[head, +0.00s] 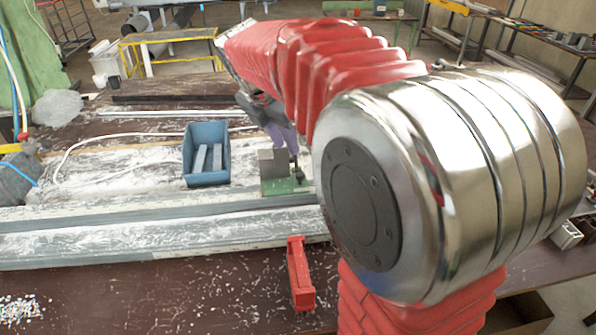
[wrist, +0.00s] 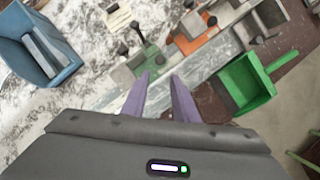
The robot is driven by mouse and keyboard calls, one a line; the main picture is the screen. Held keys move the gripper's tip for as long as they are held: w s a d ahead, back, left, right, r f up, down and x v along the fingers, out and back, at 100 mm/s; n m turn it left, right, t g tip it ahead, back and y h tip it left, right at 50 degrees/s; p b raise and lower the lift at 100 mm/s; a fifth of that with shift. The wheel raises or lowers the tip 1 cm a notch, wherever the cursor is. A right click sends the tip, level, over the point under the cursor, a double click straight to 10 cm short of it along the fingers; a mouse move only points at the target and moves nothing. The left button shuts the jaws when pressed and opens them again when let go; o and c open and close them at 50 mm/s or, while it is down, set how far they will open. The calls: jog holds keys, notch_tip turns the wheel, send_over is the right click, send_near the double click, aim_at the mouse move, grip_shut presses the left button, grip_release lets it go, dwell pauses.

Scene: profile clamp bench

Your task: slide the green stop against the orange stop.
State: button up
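The green stop (wrist: 148,59) is a green plate with a grey block and a dark knob, set on the pale rail. It also shows in the head view (head: 283,187), below my gripper. The orange stop (wrist: 193,41) sits further right along the rail in the wrist view, with a small gap between the two. My arm hides it in the head view. My gripper (wrist: 160,74) has two purple fingers, apart and with nothing between them. In the wrist view the fingertips are just below the green stop; whether they touch it I cannot tell.
A blue bin (head: 190,173) with grey bars stands behind the rail (head: 120,213), left of the green stop. A green bin with a handle (wrist: 243,88) is at the right in the wrist view. A red bracket-like piece (head: 301,275) lies in front of the rail. A white cable crosses the bench.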

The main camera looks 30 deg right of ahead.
aim_at(299, 174)
jog(key=x, duration=1.3)
jog(key=shift+d+f, duration=0.1)
jog(key=shift+f, duration=0.25)
jog(key=shift+c, duration=0.2)
grip_shut()
